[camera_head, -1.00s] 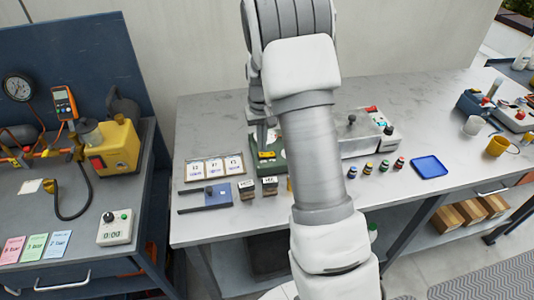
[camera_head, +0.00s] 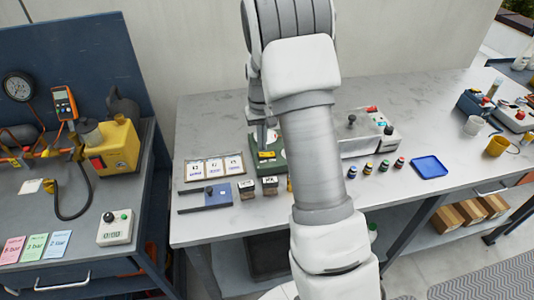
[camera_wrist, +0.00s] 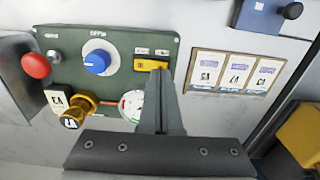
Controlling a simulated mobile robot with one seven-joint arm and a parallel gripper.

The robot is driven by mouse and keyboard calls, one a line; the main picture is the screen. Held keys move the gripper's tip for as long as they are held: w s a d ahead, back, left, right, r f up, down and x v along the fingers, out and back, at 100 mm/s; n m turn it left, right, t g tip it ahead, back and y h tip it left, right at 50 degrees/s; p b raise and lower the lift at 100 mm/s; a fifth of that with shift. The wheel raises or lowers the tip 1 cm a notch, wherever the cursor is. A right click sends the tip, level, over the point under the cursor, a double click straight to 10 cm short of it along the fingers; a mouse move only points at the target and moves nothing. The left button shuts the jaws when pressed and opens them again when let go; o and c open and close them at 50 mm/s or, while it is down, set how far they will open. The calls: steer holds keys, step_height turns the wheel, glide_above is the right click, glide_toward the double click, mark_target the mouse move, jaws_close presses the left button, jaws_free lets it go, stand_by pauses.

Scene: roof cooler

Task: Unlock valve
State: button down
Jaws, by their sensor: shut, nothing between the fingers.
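A green panel (camera_wrist: 112,46) lies on the grey bench; in the head view it (camera_head: 281,158) is mostly hidden by my arm. It carries a brass-yellow valve knob (camera_wrist: 82,106) with a small tag beside it, and a yellow sliding or lever piece (camera_wrist: 150,64) near its edge. My gripper (camera_wrist: 157,74) is shut and empty, its fingertips at the yellow piece; I cannot tell whether they touch. In the head view my gripper (camera_head: 263,146) points down beside the yellow piece (camera_head: 267,155).
A blue plate (camera_head: 217,195) and several small bottles stand nearby. A blue tray (camera_head: 429,167) lies farther right.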

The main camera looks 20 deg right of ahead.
mark_target(262, 154)
steer(key=shift+f+b, duration=0.6)
steer(key=shift+f, duration=0.4)
stand_by(0.3)
steer(key=shift+r, duration=0.15)
steer(key=shift+r+p, duration=2.45)
steer(key=shift+r, duration=0.95)
